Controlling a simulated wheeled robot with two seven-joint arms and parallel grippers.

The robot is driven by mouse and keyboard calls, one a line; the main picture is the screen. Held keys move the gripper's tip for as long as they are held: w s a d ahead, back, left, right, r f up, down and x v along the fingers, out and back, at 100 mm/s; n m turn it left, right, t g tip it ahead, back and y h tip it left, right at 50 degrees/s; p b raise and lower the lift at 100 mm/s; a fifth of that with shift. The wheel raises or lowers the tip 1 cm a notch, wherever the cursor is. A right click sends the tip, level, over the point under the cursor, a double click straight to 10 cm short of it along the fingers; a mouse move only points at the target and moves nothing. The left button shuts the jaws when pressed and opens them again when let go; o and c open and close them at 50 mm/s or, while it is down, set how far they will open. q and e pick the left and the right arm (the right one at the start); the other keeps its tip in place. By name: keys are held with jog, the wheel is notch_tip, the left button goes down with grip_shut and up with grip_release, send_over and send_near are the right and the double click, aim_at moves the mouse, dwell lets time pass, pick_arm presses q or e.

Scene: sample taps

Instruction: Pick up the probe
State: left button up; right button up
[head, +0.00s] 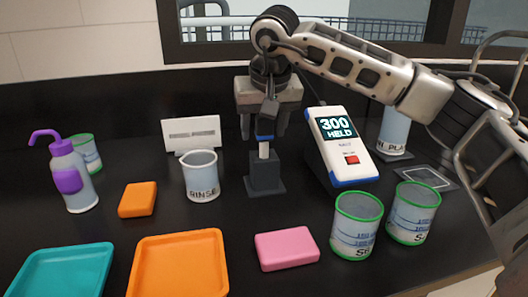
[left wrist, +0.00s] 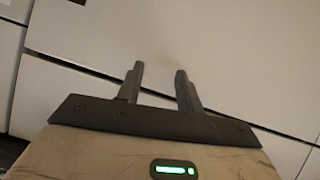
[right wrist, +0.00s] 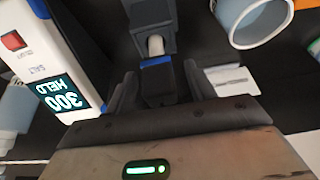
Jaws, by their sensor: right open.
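The probe (head: 265,131) has a dark grey body, a blue band and a pale shaft. It stands upright in a dark holder (head: 265,172) in the middle of the head view. My right gripper (head: 263,126) is above the holder with its fingers apart on either side of the probe's upper body. In the right wrist view the probe (right wrist: 158,82) lies between the open fingers, and I see no clear contact. The meter (head: 342,147) reads "300 HELD" right of the holder. My left gripper (left wrist: 160,70) is open and empty before pale panels.
A rinse beaker (head: 201,178) stands left of the holder. Two green-rimmed sample cups (head: 356,225) (head: 411,215) and a pink block (head: 286,249) are in front. Orange (head: 180,240) and teal (head: 62,252) trays lie front left. A purple-topped bottle (head: 73,180) stands far left.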

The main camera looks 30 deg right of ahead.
jog(key=shift+x, duration=0.8)
jog(key=c, duration=1)
jog(key=shift+r, duration=0.1)
